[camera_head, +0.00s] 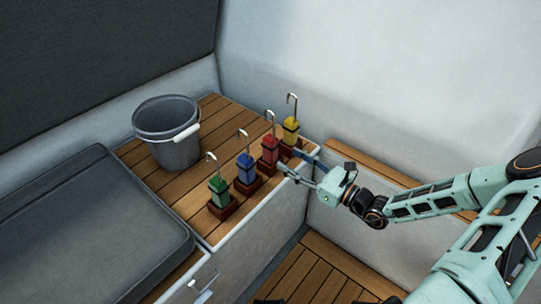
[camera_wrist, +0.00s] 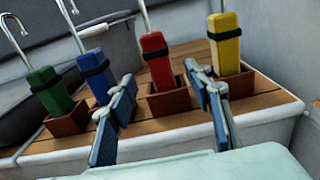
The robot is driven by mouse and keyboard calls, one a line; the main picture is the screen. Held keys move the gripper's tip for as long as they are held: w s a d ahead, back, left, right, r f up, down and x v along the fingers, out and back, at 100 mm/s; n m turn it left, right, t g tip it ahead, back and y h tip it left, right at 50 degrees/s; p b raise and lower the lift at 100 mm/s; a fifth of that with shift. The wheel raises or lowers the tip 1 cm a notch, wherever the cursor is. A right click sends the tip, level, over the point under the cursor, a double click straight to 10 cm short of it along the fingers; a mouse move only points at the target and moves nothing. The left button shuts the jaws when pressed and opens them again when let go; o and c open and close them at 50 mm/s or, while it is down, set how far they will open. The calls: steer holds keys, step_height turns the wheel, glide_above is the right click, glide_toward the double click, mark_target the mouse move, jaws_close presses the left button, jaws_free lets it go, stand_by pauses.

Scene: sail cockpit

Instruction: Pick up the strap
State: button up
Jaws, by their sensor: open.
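Several upright coloured bundles with black bands and metal hooks, which look like straps, stand in small brown holders on the wooden bench top. They are the green strap (camera_head: 218,189), blue strap (camera_head: 245,168), red strap (camera_head: 270,149) and yellow strap (camera_head: 291,130). The wrist view shows the green (camera_wrist: 48,91), blue (camera_wrist: 97,76), red (camera_wrist: 157,61) and yellow (camera_wrist: 224,44) ones. My gripper (camera_head: 292,161) is open and empty at the bench edge, near the red and yellow straps. In the wrist view my gripper (camera_wrist: 161,81) has its fingers on either side of the red strap's holder, in front of it.
A grey bucket (camera_head: 170,142) with a white handle grip stands behind the straps on the wooden bench top (camera_head: 178,187). A dark grey cushion (camera_head: 95,225) lies at the left. White walls close off the back and right. The straps stand close together in a row.

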mark_target(276, 152)
steer(key=b+x, duration=0.2)
steer(key=x, duration=0.5)
steer(key=shift+w+a+f, duration=0.1)
steer(key=shift+a+f, duration=0.05)
steer(key=shift+a, duration=0.1)
steer(key=shift+w+a+b, duration=0.3)
steer(key=shift+w+a, duration=0.05)
steer(key=shift+a, duration=0.05)
jaws_close()
